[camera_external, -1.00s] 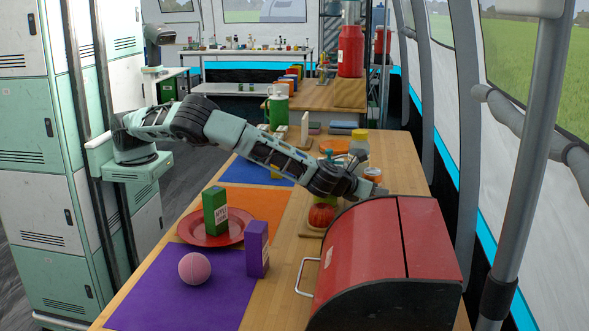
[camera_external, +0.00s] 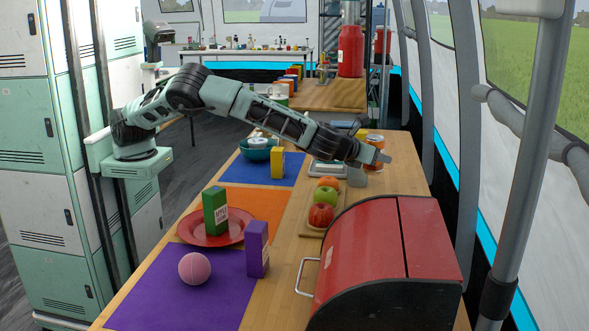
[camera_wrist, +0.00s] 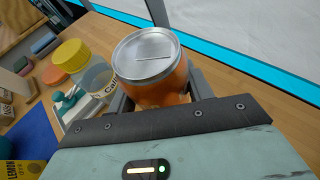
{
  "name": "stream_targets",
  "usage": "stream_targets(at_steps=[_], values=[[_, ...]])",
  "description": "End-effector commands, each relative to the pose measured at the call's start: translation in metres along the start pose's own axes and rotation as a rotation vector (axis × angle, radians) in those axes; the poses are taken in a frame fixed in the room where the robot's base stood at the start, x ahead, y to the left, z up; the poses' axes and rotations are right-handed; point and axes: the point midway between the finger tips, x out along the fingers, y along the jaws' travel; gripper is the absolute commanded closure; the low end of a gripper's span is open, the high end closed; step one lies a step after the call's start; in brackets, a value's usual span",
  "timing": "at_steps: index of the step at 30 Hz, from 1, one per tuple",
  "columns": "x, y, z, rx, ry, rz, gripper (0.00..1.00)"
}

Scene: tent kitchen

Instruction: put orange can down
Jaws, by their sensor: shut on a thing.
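The orange can (camera_external: 375,141) has a silver lid and stands about upright in my gripper (camera_external: 382,158), near the right side of the wooden table. In the wrist view the orange can (camera_wrist: 160,86) sits between the two dark fingers of my gripper (camera_wrist: 158,98), which are shut on it. In the external view my gripper hides the can's lower part. The can looks raised above the table (camera_external: 405,185), but its exact height is hard to tell.
A glass jar with a yellow lid (camera_wrist: 73,54) stands just left of the can in the wrist view. Fruit (camera_external: 321,215) lies on a board nearer the red bread box (camera_external: 370,260). Bare table shows right of my gripper, up to the tent wall.

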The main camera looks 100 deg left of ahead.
Motion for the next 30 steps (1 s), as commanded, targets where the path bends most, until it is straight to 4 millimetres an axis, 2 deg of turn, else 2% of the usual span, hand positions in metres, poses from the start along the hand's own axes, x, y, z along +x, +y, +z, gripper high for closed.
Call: stream_targets(at_steps=[5,10,17,24,27,30], values=[[-0.011,0.01,-0.003,-0.007,0.002,0.024,0.7],[-0.041,0.049,-0.02,-0.036,0.003,0.103,0.7],[-0.095,0.132,-0.047,-0.096,0.002,0.245,0.7],[-0.153,0.23,-0.067,-0.152,0.003,0.377,0.7],[-0.173,0.266,-0.072,-0.17,0.002,0.419,0.7],[-0.188,0.293,-0.075,-0.183,0.002,0.448,0.7]])
